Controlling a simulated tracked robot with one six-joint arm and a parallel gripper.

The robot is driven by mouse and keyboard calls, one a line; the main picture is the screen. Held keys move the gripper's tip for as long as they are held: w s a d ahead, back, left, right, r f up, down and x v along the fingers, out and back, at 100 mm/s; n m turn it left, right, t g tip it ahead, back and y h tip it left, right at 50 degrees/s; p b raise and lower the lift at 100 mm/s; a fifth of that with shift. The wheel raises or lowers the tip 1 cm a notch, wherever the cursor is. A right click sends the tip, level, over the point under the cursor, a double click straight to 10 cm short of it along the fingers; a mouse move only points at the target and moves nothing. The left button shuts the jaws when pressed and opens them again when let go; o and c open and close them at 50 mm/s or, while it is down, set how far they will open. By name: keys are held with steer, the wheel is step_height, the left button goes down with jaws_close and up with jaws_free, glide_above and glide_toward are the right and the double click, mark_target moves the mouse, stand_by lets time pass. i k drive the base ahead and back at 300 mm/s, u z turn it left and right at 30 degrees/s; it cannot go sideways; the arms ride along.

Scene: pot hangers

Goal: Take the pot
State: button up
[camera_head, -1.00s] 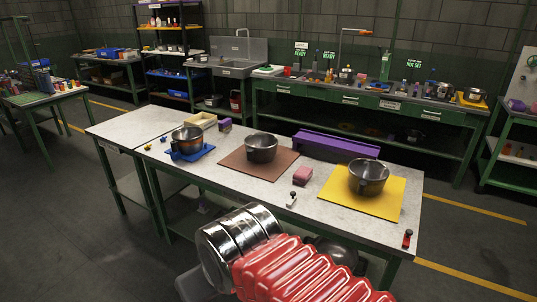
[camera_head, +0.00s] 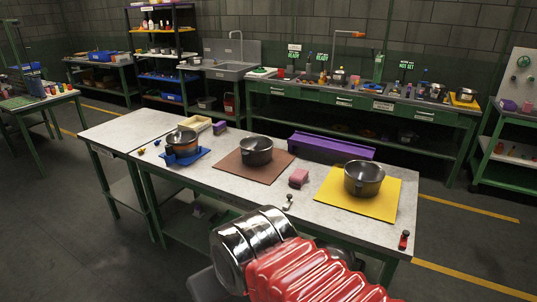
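Three pots stand on the long white-topped table (camera_head: 225,196). One pot (camera_head: 182,143), with a brownish inside, sits on a blue mat (camera_head: 200,158) at the left. A dark grey pot (camera_head: 256,152) sits on a brown mat (camera_head: 228,166) in the middle. Another grey pot (camera_head: 364,180) sits on a yellow mat (camera_head: 340,203) at the right. My arm, a shiny metal cylinder with a red ribbed sleeve, shows at the bottom centre, in front of the table's near edge. My gripper's fingers are not visible, and no pot is seen held.
A purple long box (camera_head: 330,149) lies at the table's back edge. Behind stand a green workbench (camera_head: 340,101) with more pots, a sink (camera_head: 232,70) and shelves. Open floor lies to the left.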

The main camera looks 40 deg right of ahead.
mark_target(255, 153)
steer(key=z, duration=0.55)
steer(key=i, duration=1.5)
